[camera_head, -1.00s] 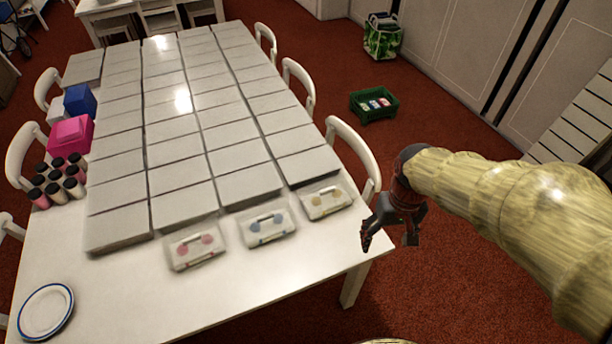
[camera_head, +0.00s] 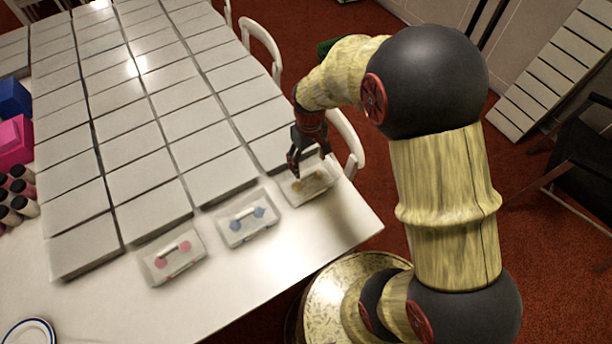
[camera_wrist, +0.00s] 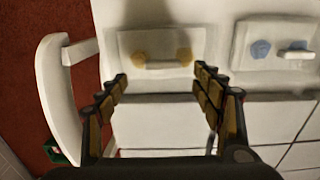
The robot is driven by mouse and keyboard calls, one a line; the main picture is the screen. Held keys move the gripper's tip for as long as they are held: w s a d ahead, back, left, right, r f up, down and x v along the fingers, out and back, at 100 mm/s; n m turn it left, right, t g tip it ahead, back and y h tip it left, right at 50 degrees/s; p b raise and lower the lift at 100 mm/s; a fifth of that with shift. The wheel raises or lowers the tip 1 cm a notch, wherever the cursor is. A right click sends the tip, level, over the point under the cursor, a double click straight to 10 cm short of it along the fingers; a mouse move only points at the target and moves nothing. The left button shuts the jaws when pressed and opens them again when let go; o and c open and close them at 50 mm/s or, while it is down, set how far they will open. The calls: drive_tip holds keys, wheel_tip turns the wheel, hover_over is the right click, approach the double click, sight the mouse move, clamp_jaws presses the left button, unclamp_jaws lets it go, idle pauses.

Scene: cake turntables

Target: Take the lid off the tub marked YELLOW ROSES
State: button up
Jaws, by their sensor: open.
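The tub with yellow roses (camera_head: 306,184) stands at the table's right front corner, its lid on. In the wrist view its pale lid (camera_wrist: 160,42) shows two yellow rose marks and a light bar handle (camera_wrist: 168,65) between them. My gripper (camera_head: 308,170) is over the back edge of this tub in the head view. In the wrist view my gripper (camera_wrist: 160,75) is open, with one finger to each side of the handle and nothing between them. I cannot tell the exact height of the fingertips above the lid.
A tub with blue roses (camera_head: 246,218) and a tub with pink roses (camera_head: 172,254) stand to the left. Rows of flat grey boxes (camera_head: 135,130) fill the table behind. A white chair (camera_head: 347,140) stands close on the right.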

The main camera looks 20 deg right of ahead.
sight(308, 174)
drive_tip(key=f+b, duration=0.1)
drive_tip(key=f, duration=0.4)
drive_tip(key=shift+s+a+f+b, duration=0.15)
drive_tip(key=shift+a+b, duration=0.05)
drive_tip(key=shift+b, duration=0.2)
drive_tip(key=c, duration=0.3)
drive_tip(key=c, duration=0.7)
